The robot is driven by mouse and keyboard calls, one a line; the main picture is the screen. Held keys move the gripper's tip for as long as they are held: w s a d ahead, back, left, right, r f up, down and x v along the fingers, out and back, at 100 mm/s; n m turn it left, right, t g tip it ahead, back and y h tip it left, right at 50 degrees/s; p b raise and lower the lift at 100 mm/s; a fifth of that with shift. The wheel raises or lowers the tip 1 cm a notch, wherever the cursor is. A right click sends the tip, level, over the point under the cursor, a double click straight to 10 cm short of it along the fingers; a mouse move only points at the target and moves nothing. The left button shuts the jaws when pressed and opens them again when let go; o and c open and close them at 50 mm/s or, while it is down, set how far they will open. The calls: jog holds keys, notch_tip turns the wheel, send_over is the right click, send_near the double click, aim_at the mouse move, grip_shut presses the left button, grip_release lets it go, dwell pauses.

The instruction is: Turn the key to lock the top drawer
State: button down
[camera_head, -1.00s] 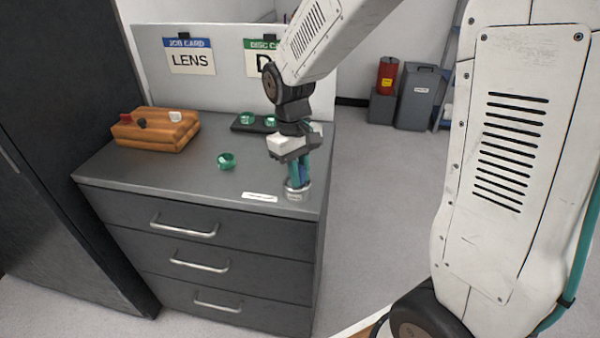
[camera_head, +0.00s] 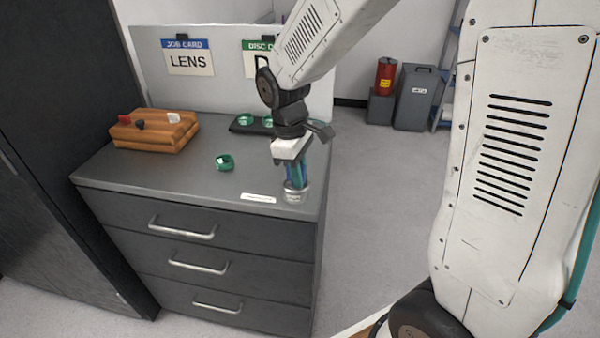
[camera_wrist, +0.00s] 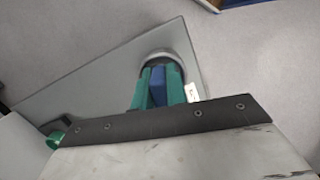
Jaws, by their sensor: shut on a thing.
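The key (camera_head: 296,173) shows as a blue piece between the teal fingers of my gripper (camera_head: 297,183). My gripper is shut on it from above. Below the fingertips is the round silvery lock (camera_head: 296,196) at the front right corner of the cabinet top. In the wrist view the blue key (camera_wrist: 158,88) lies between the two teal fingers (camera_wrist: 158,76); its lower end is hidden, with the round lock rim around the tips. The top drawer (camera_head: 255,236) looks closed, flush with the drawers below.
A white label (camera_head: 258,198) lies left of the lock. A green ring (camera_head: 225,162), a wooden block (camera_head: 155,132) with coloured pieces and a dark tray (camera_head: 240,127) with green rings stand on the cabinet top (camera_head: 180,180). A card panel (camera_head: 228,88) rises behind.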

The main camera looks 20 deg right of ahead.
jog(key=shift+n, duration=0.6)
jog(key=n, duration=0.2)
jog(key=shift+w+d+n+t, duration=0.1)
jog(key=shift+n+t, duration=0.2)
jog(key=c, duration=1.3)
grip_release()
jog(key=shift+w+a+r, duration=0.1)
jog(key=shift+a+r, duration=0.1)
jog(key=shift+r, duration=1.1)
jog(key=shift+w+a+r, duration=0.1)
jog(key=shift+a+r, duration=0.05)
jog(key=shift+r, duration=1.1)
jog(key=shift+w+a+r, duration=0.1)
jog(key=shift+a+r, duration=0.1)
jog(key=shift+r, duration=1.1)
jog(key=shift+w+a+r, duration=0.1)
jog(key=shift+a+r, duration=0.1)
jog(key=shift+r, duration=1.1)
jog(key=shift+w+a+r, duration=0.1)
jog(key=shift+a+r, duration=0.05)
jog(key=shift+r, duration=1.2)
jog(key=shift+w+a+r, duration=0.1)
jog(key=shift+a+r, duration=0.1)
jog(key=shift+r, duration=1.1)
